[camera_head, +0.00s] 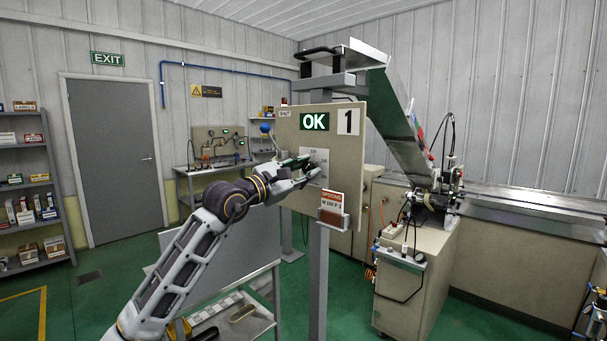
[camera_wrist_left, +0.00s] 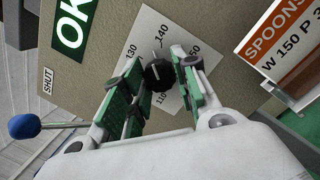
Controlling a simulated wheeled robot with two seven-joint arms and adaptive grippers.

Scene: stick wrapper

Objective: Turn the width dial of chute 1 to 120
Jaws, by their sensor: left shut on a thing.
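The chute 1 panel (camera_head: 342,152) is beige, with a green OK sign and a large 1. Its width dial (camera_wrist_left: 158,76) is a black knob on a white scale plate (camera_wrist_left: 148,34). In the left wrist view the marks 110, 130, 140 and 150 can be read; fingers cover part of the plate. A pale line shows on the knob, but I cannot tell its exact reading. My left gripper (camera_head: 302,167) is at the panel, its green-padded fingers shut on the knob from both sides. The right gripper is in no view.
An order card (camera_head: 333,204) below the plate reads SPOONS, W 150. A blue-balled lever (camera_wrist_left: 24,126) stands at the panel's left edge beside a SHUT label. A metal chute (camera_head: 408,120) slopes behind the panel to a machine. A grey trolley (camera_head: 235,322) stands below my arm.

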